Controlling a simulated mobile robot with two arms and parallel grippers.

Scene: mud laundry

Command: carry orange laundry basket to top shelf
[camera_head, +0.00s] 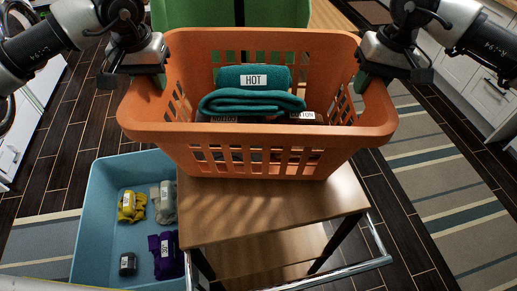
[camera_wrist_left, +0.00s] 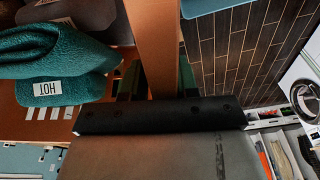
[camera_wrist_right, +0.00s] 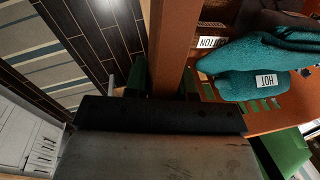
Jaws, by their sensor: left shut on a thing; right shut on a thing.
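The orange laundry basket (camera_head: 262,168) is in the middle of the head view, roughly level, over a wooden-topped stand (camera_head: 270,212). Whether its base touches the top is hard to tell. Inside lie a folded teal cloth (camera_head: 254,103) labelled HOT and darker items, one labelled COTTON. My left gripper (camera_head: 158,78) is shut on the basket's left rim; the rim also passes between its fingers in the left wrist view (camera_wrist_left: 155,35). My right gripper (camera_head: 364,80) is shut on the right rim, which shows in the right wrist view (camera_wrist_right: 172,40). No shelf is clearly identifiable as the top shelf.
A blue bin (camera_head: 97,215) with several small labelled cloths stands on the floor at lower left. A green object (camera_head: 232,14) is behind the basket. A metal rail (camera_head: 340,272) edges the stand. White cabinets (camera_head: 485,85) stand at right, with a striped rug (camera_head: 440,180) on the floor.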

